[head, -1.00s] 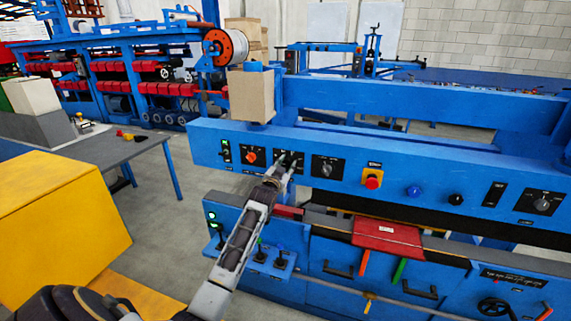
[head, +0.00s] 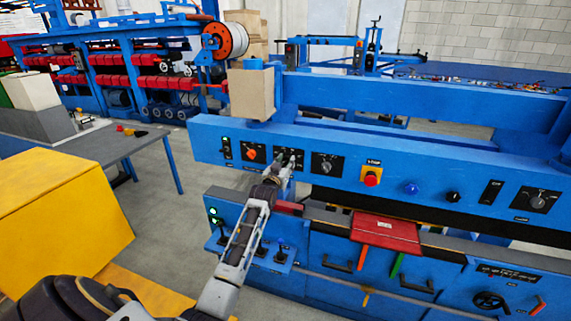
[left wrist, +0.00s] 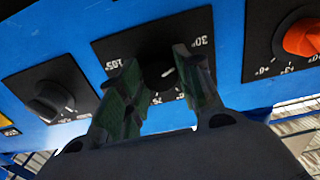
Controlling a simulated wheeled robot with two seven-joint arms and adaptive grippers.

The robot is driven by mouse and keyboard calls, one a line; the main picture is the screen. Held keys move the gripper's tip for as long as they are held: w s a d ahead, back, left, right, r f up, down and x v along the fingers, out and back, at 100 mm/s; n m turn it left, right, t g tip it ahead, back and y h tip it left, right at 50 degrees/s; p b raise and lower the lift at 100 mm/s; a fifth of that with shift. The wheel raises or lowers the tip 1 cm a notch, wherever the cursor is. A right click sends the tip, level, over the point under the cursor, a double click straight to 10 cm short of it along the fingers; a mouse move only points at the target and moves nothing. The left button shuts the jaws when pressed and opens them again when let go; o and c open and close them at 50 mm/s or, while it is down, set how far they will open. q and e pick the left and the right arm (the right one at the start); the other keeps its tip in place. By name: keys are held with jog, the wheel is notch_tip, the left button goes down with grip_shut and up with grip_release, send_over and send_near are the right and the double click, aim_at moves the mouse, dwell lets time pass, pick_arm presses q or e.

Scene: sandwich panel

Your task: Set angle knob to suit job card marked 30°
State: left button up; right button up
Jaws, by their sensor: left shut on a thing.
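The angle knob (left wrist: 158,76) is small, dark and round, on a black plate (left wrist: 115,48) in the left wrist view. The plate's printing appears upside down, with a 30° mark at its upper right. A short white line shows on the knob, partly hidden by the fingers. My left gripper (head: 288,161) is shut on the knob, with one green-padded finger on each side of it; the left wrist view shows this gripper too (left wrist: 160,98). No job card can be made out for certain. My right gripper is in neither view.
An orange knob (head: 251,154) and a black knob (head: 326,164) flank the angle knob on the blue panel. A red stop button (head: 371,177) sits further right. A red board (head: 386,231) lies below; its print is unreadable. Small levers (head: 261,247) stand under my arm.

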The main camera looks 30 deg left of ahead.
pick_arm(q)
jog(key=o, duration=1)
jog(key=shift+o, duration=0.2)
jog(key=shift+s, duration=0.15)
jog(key=v, duration=1.1)
jog(key=shift+s, duration=0.35)
jog(key=shift+f, duration=0.1)
